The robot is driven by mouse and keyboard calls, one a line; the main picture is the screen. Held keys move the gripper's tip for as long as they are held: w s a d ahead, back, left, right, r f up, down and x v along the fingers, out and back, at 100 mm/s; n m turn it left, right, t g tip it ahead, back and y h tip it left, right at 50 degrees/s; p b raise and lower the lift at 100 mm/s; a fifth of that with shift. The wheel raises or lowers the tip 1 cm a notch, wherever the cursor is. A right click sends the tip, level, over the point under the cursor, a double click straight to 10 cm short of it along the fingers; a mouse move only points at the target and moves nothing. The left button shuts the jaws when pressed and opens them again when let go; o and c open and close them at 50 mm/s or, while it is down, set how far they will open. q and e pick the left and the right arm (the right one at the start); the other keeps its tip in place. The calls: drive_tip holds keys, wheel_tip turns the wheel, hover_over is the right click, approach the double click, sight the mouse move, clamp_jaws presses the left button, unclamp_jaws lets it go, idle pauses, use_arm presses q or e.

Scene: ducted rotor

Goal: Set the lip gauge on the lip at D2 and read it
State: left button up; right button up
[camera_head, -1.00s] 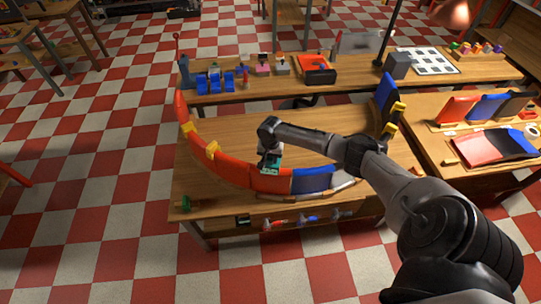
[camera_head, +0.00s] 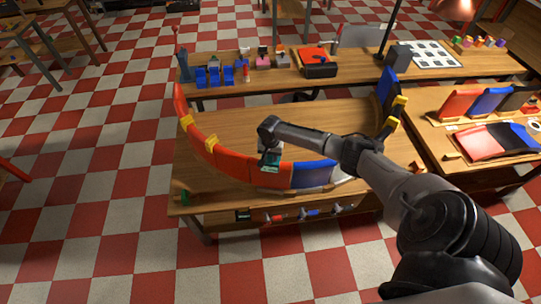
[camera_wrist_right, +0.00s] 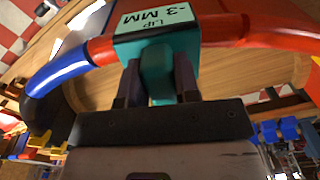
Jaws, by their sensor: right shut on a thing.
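The lip gauge is a teal block with a pale face in the right wrist view (camera_wrist_right: 157,42). Its face reads "LIP -3 MM", upside down in that view. It also shows small in the head view (camera_head: 270,160). My right gripper (camera_wrist_right: 157,85) is shut on the gauge's teal stem. The gauge is at the rim of the curved duct wall (camera_head: 232,162), over a red section close to the blue section (camera_head: 314,174). I cannot tell whether it is fully seated. No D2 mark is readable. My left gripper is not in view.
Yellow clamps (camera_head: 211,143) sit on the ring. Blue bins (camera_head: 214,76) and a black-and-orange box (camera_head: 319,66) stand on the back bench. Spare curved panels (camera_head: 497,139) lie on the right table. Small tools (camera_head: 312,211) hang along the front edge.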

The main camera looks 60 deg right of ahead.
drive_tip(key=shift+f, duration=0.25)
idle(0.5)
drive_tip(key=o, duration=0.7)
drive_tip(key=shift+c, duration=0.2)
drive_tip(key=o, duration=0.4)
drive_tip(key=shift+r, duration=0.1)
wheel_tip(320, 180, up, 14)
drive_tip(key=shift+f, duration=0.2)
